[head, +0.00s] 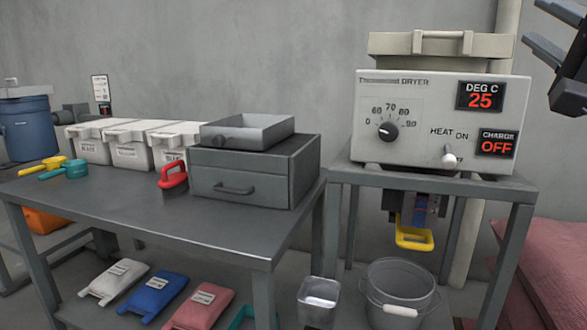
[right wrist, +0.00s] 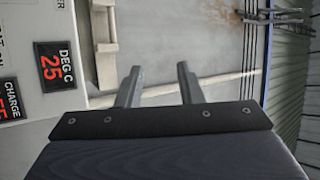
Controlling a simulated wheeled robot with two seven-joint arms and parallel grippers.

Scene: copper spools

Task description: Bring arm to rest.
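My right gripper (head: 546,34) is at the top right of the head view, to the right of the dryer and above it. In the right wrist view its two fingers (right wrist: 157,88) stand apart with nothing between them, so it is open and empty. The dryer (head: 370,146) shows in both views, and its panel is at the left edge of the right wrist view (right wrist: 18,50). Its displays read 25 DEG C and charge OFF. My left gripper does not show in either view.
A grey table (head: 150,215) holds a drawer box (head: 235,187) with an open tray (head: 247,131), white bins (head: 130,150), a red-handled tool (head: 173,177) and scoops (head: 73,169). Pink sacks (head: 550,275) lie at the right.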

